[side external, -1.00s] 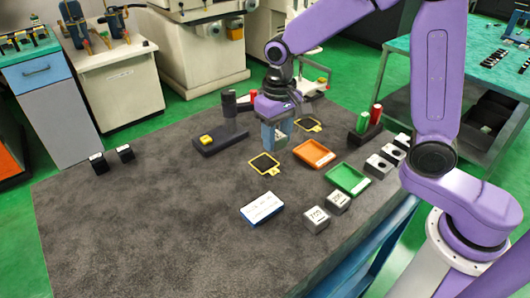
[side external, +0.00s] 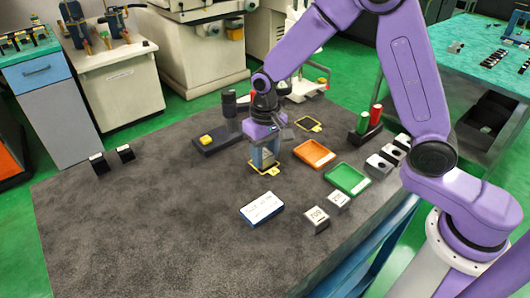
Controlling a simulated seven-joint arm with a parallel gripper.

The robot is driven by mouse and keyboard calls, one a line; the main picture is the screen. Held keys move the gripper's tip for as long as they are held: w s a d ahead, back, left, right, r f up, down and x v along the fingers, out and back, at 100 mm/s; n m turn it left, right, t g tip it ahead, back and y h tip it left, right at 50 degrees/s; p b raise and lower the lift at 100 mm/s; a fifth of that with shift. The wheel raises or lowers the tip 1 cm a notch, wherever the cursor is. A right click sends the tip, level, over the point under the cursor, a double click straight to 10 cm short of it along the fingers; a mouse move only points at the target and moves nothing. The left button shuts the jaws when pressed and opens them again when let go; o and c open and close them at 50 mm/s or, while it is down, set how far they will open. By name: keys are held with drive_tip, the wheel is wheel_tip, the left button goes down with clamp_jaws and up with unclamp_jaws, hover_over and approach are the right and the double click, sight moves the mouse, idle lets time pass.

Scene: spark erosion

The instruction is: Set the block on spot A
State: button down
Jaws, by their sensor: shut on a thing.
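My gripper (side external: 264,157) is low over the near yellow-outlined spot (side external: 276,171), shut on a small grey block (side external: 268,158). The fingers hide much of the block and most of this spot. The block looks upright and at or very close to the surface; I cannot tell whether it touches. A second yellow-outlined spot (side external: 309,123) lies behind and to the right, and looks empty. The tab letters on both spots are too small to read, so I cannot tell which is A.
An orange tray (side external: 315,154) and a green tray (side external: 347,179) lie to the right. Two grey labelled blocks (side external: 316,219) and a blue-white box (side external: 262,208) lie in front. A dark unit with a yellow button (side external: 207,140) is left. The mat's left front is clear.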

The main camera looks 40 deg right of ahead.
sight(268, 156)
drive_tip(key=c, duration=0.6)
unclamp_jaws()
drive_tip(key=shift+f, duration=0.1)
wheel_tip(268, 156, up, 12)
drive_tip(key=shift+s, duration=0.1)
drive_tip(key=s+d+n, duration=0.3)
drive_tip(key=s+n, duration=0.1)
drive_tip(key=s, duration=0.5)
drive_tip(key=s+d+f+n, duration=0.1)
drive_tip(key=s+d+n, duration=0.2)
drive_tip(key=s, duration=0.6)
drive_tip(key=s+d+f+n, duration=0.1)
drive_tip(key=s+d+n, duration=0.2)
drive_tip(key=s, duration=0.7)
drive_tip(key=n, duration=0.2)
drive_tip(key=shift+d+f+n, duration=0.2)
drive_tip(key=shift+d+n, duration=0.1)
drive_tip(key=shift+d, duration=0.05)
